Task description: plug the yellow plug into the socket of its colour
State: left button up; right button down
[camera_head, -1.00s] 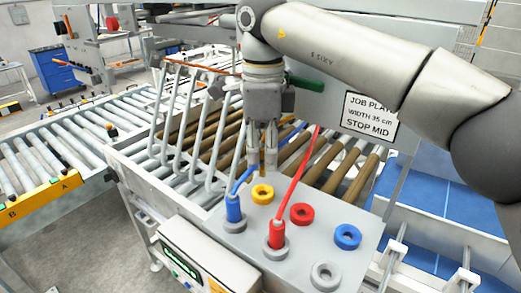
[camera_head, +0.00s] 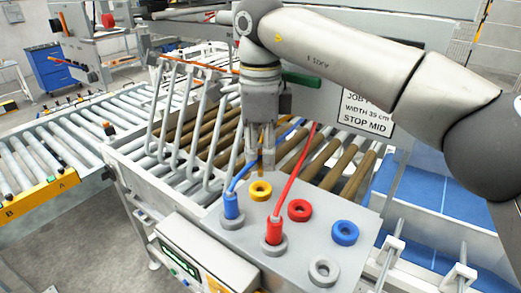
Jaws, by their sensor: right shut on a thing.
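My right gripper (camera_head: 261,158) comes in from the right with its fingers pointing down. It is shut on a slim yellow-brown piece, the yellow plug (camera_head: 261,167), mostly hidden between the fingers. The fingertips show just above and behind the yellow ring socket (camera_head: 260,191) on the grey panel (camera_head: 300,240). A gap seems to show between plug and socket, but the height is hard to judge. My left gripper is not in view.
A blue plug (camera_head: 231,206) and a red plug (camera_head: 274,231), both with cables, stand in grey sockets. The red socket (camera_head: 299,210), blue socket (camera_head: 344,232) and a grey socket (camera_head: 323,271) are empty. Rollers (camera_head: 350,175) lie behind the panel.

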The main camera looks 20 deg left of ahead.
aim_at(261, 176)
jog(key=shift+f+b, duration=0.7)
jog(key=shift+f, duration=0.45)
jog(key=shift+f, duration=0.15)
dwell(0.9)
jog(key=shift+f+b, duration=0.4)
jog(key=shift+f, duration=0.65)
dwell(1.4)
jog(key=c, duration=1.3)
grip_release()
jog(key=shift+o, duration=0.2)
